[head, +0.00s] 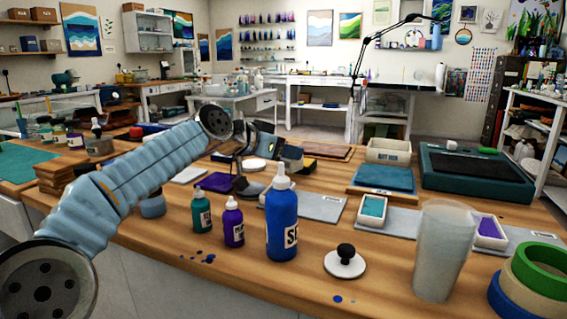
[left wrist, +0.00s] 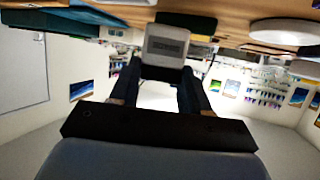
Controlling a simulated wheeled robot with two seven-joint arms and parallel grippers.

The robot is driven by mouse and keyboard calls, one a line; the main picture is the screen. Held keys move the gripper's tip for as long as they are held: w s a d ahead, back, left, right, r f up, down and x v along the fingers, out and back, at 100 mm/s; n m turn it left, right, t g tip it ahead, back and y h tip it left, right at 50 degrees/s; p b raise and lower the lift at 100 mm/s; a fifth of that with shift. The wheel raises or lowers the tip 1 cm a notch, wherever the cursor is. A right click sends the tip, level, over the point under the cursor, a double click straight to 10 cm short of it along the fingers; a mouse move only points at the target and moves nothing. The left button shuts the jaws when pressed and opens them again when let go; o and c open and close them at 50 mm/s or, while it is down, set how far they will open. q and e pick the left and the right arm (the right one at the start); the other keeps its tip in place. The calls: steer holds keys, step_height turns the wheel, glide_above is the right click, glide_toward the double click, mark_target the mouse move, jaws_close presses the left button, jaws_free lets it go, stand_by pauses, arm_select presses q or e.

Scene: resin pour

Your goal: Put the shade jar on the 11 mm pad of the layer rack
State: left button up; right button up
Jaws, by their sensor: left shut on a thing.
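My left gripper (head: 290,157) reaches over the middle of the workbench from the left in the head view. In the left wrist view, this gripper (left wrist: 165,78) is shut on a pale grey labelled container (left wrist: 166,46). Its label is too small to read, so I cannot confirm it is the shade jar. In the head view the held container is hard to make out behind the gripper. A flat grey plate (head: 312,207) lies to the right of the gripper, with small white trays, one teal (head: 372,211) and one purple (head: 490,232). I cannot read any 11 mm mark.
A blue bottle (head: 282,225), a purple bottle (head: 234,226) and a teal bottle (head: 202,213) stand in front. A white disc with black knob (head: 345,262), clear cup (head: 440,250) and tape rolls (head: 540,270) are front right. A dark tray (head: 475,175) lies behind.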

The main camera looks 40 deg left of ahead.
arm_select(q)
step_height(320, 180, down, 3)
steer(key=shift+s+r, duration=0.1)
steer(key=shift+r, duration=0.1)
steer(key=o, duration=1.4)
steer(key=shift+c, duration=0.2)
